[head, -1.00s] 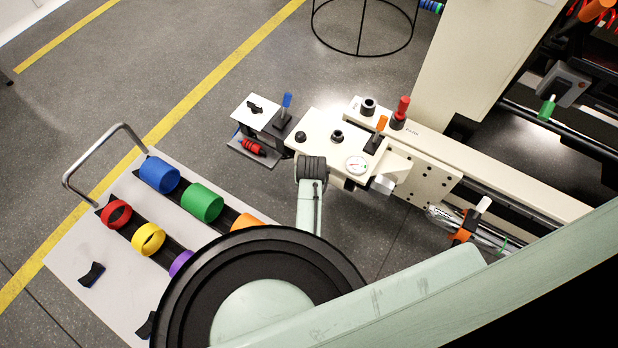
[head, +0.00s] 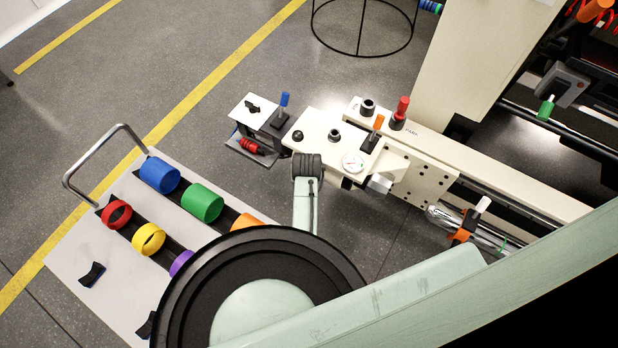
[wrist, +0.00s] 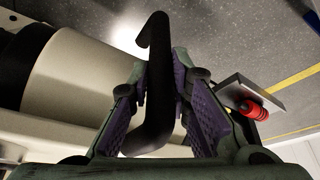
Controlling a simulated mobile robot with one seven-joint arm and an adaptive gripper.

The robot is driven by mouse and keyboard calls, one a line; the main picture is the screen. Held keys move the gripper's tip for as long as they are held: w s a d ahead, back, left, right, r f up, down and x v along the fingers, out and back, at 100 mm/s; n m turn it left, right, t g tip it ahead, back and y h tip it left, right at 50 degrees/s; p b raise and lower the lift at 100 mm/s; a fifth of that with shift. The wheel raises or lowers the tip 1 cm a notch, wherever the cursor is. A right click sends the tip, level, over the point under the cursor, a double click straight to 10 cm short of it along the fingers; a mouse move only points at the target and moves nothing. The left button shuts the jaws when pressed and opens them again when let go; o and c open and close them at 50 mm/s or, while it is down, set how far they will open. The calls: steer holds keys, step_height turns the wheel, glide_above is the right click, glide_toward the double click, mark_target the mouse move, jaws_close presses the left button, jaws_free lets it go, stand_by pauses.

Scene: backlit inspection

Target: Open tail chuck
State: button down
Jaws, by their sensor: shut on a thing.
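A cream cylinder with a black band (wrist: 75,65) lies just left of the handle. In the head view my arm reaches to the near side of the tail unit, and my fingers and the handle are hidden. I cannot tell whether the chuck is open.
A clear tube with an orange clamp (head: 463,228) lies right of the tail unit. A red lever (head: 402,108) stands on the rail behind. A blue lever (head: 284,100) and red part (head: 250,146) are at the left end. A grey board (head: 70,255) holds colored rings.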

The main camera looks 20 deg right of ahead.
steer(key=w+a, duration=0.7)
steer(key=w, duration=0.3)
steer(key=shift+a, duration=0.4)
steer(key=c, duration=1.5)
jaws_free()
steer(key=v, duration=1.2)
steer(key=shift+s, duration=0.1)
